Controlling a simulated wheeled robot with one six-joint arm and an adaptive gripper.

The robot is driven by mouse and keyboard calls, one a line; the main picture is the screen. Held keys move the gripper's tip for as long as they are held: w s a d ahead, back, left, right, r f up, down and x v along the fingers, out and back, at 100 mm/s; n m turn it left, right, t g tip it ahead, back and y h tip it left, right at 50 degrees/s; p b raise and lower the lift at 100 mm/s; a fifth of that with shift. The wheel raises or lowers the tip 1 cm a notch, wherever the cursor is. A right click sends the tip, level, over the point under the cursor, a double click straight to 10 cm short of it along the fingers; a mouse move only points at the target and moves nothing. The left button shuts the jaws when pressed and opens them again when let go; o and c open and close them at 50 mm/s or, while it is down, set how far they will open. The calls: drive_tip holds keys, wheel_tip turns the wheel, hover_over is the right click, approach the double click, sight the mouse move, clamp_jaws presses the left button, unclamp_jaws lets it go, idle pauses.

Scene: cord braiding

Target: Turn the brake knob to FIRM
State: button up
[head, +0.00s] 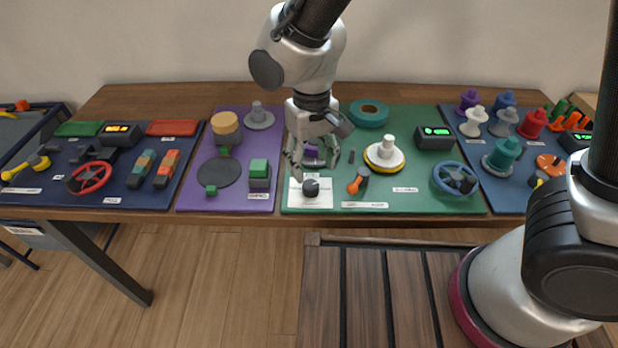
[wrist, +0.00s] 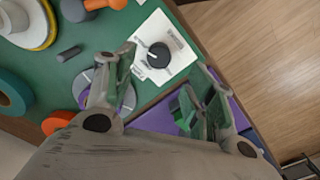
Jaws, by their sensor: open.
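The brake knob (head: 311,188) is a round black knob on a white label card near the front edge of the green mat (head: 425,198). In the wrist view the knob (wrist: 158,55) shows a pale pointer line; the card's printing is too small to read. My gripper (head: 312,158) is above the green mat, just behind the knob in the head view. In the wrist view my gripper (wrist: 168,75) has its two fingers spread apart, with the knob showing beyond the gap between them. The gripper is empty and apart from the knob.
An orange-handled tool (head: 358,181) lies right of the card. A white spool on a yellow-rimmed disc (head: 384,156) stands farther right. A purple mat (head: 190,190) with green blocks (head: 259,172) adjoins on the left. The table's front edge (head: 250,215) is close to the card.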

sight(311, 185)
wheel_tip(311, 185, down, 7)
idle(0.3)
drive_tip(key=c, duration=1)
